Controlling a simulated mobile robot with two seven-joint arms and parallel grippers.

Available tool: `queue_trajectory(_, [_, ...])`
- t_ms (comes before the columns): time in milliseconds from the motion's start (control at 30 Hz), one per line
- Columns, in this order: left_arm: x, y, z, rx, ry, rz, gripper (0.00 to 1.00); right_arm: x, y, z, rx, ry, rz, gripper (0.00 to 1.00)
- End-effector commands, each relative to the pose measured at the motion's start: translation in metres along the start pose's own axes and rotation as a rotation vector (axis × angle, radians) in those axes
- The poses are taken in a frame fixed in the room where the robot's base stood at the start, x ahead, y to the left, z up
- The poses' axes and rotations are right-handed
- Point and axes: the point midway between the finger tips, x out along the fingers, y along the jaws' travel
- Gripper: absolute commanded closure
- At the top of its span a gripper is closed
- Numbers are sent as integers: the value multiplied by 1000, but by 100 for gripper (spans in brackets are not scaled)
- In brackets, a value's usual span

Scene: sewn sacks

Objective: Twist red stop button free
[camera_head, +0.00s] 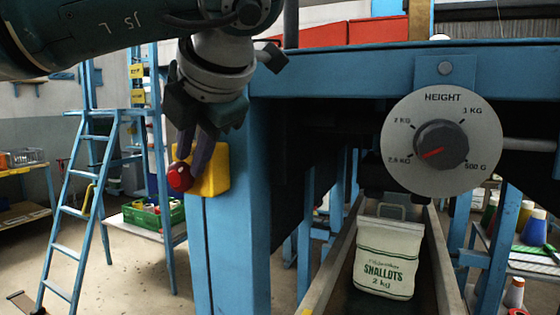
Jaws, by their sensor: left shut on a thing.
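The red stop button (179,177) sits on a yellow box (214,171) on the blue post of the machine, left of centre. My left gripper (189,164) reaches down to it from above, its fingers shut on the red button. The fingers cover part of the button and of the yellow box. My right gripper does not show.
A round HEIGHT dial (441,141) is mounted at the right on the blue frame (330,75). A white sack of shallots (388,258) stands on the conveyor below. A blue ladder (76,215) and a green crate (152,214) are at the left.

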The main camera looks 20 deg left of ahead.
Motion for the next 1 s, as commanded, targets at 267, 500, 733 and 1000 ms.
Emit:
queue_trajectory(267, [7, -2, -7, 13, 28, 19, 100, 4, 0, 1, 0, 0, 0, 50])
queue_trajectory(500, [7, -1, -7, 13, 29, 19, 72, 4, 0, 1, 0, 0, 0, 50])
queue_trajectory(733, [5, -1, -6, 12, 23, 18, 52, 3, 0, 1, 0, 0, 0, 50])
queue_trajectory(1000, [0, 0, -2, 11, 12, 16, 52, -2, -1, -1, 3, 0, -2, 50])
